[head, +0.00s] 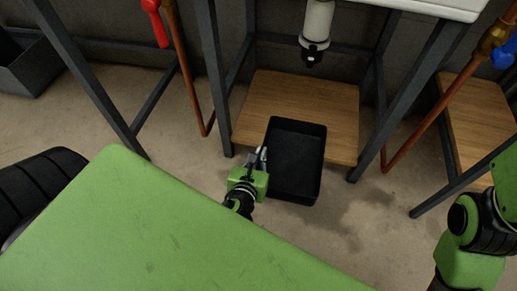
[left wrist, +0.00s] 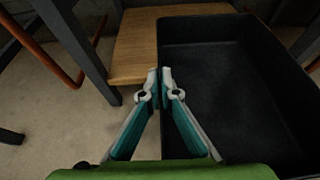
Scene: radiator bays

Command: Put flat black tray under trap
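The black tray (head: 297,160) is a rectangular, open-topped tray and looks empty. In the head view its far part is over the wooden shelf and its near part sticks out in front of the shelf's front edge. My left gripper (head: 261,158) is at the tray's left side wall. In the left wrist view the fingertips (left wrist: 160,80) are close together, with the left wall of the tray (left wrist: 225,85) between them. The trap (head: 317,25), a white cylinder with a black lower end, hangs above and behind the tray. My right gripper is out of view; only part of that arm shows.
The wooden shelf (head: 280,95) sits between dark metal legs (head: 213,75) on both sides. Copper pipes (head: 190,85) with a red handle (head: 157,22) stand left. Another wooden shelf (head: 480,115) is at right. A grey bin (head: 30,65) is far left.

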